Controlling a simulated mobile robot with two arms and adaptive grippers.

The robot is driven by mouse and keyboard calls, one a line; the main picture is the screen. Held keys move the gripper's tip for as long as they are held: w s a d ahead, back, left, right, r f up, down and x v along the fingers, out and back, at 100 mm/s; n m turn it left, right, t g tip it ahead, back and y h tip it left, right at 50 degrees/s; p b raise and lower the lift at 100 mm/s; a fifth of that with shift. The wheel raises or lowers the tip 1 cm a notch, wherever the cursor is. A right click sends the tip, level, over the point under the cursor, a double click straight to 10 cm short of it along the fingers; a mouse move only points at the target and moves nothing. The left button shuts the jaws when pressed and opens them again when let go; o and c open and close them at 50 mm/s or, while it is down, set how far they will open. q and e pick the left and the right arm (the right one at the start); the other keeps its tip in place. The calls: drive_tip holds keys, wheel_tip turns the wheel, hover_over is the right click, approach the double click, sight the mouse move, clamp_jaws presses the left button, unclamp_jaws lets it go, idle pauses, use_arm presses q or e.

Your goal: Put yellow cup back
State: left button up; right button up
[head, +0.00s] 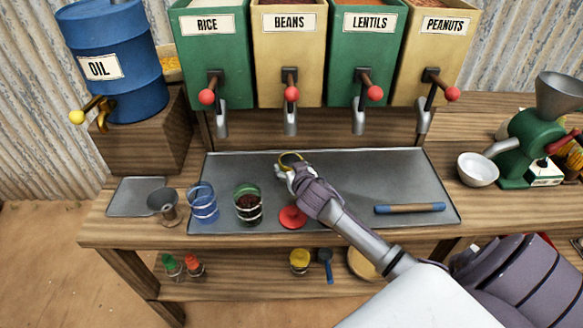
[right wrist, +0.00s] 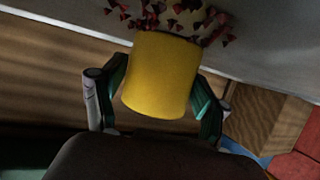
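A yellow cup (right wrist: 160,76) sits between the two fingers of my right gripper (right wrist: 157,98) in the right wrist view, with a finger against each side. In the head view the right gripper (head: 287,175) is over the grey metal tray (head: 380,179), in front of the beans dispenser. Only the yellow rim of the cup (head: 291,156) shows there; the gripper hides the rest. I cannot tell whether the cup touches the tray. Several dark red bits (right wrist: 165,14) show just beyond the cup in the wrist view. My left gripper is not in view.
A blue-banded glass (head: 203,204), a green-banded glass with dark contents (head: 248,206) and a red round thing (head: 292,217) are on the tray's front left. A blue-ended rod (head: 409,208) lies at right. Dispenser spouts (head: 290,120) hang behind the tray.

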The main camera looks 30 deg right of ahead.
drive_tip(key=shift+o, duration=0.8)
drive_tip(key=shift+r, duration=0.15)
drive_tip(key=v, duration=1.2)
